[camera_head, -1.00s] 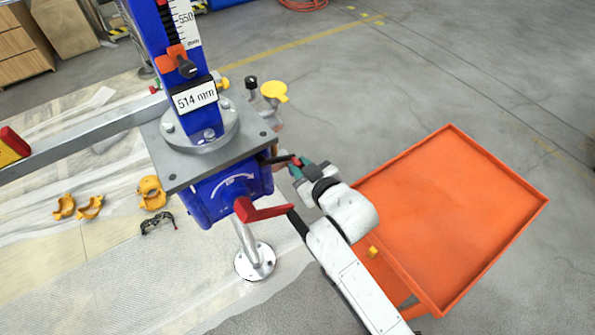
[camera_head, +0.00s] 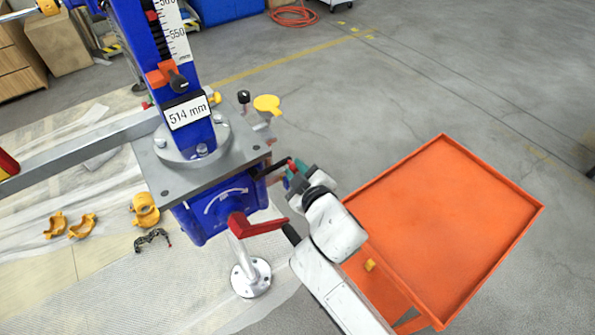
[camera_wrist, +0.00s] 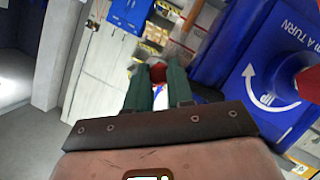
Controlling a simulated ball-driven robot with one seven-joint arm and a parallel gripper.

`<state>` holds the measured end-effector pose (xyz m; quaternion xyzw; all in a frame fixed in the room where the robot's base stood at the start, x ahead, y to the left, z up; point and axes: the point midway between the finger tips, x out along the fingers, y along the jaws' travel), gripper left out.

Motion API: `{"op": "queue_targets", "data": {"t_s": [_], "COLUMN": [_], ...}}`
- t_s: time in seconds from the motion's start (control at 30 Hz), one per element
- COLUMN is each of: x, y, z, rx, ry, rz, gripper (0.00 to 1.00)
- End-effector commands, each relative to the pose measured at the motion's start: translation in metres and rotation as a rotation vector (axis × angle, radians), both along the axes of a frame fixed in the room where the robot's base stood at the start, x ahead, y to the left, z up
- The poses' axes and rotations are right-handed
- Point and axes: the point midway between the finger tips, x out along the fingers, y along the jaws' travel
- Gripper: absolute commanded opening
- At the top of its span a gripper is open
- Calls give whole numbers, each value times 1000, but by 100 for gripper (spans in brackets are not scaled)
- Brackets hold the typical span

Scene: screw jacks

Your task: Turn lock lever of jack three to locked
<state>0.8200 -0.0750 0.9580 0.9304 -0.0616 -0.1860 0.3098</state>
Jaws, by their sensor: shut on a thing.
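The jack has a blue column with a "514 mm" plate, a grey flange (camera_head: 165,172) and a blue gearbox (camera_head: 215,208). A short dark lever (camera_head: 276,166) with a red end sticks out from the gearbox's right side, just under the flange. My gripper (camera_head: 292,169) is shut on the lever's red end. In the wrist view, the red end (camera_wrist: 158,73) sits between the green fingers. The fingers hide part of it, and no locked or unlocked marking is readable.
A red crank (camera_head: 262,227) with a black grip sticks out of the gearbox front, close to my arm. An orange tray cart (camera_head: 450,215) stands to the right. Yellow clamps (camera_head: 83,226) lie on the floor sheet at left. A yellow disc (camera_head: 267,104) stands behind the flange.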

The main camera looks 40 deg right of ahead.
Motion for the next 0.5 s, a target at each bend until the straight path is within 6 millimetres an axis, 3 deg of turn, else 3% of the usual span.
{"op": "queue_targets", "data": {"t_s": [0.23, 0.27, 0.5], "x": [0, 0, 0], "y": [0, 0, 0], "z": [2, 2, 1], "rx": [-3, -3, -1], "ry": [-2, -2, -2], "rz": [0, 0, 1], "gripper": [0, 25, 48]}}
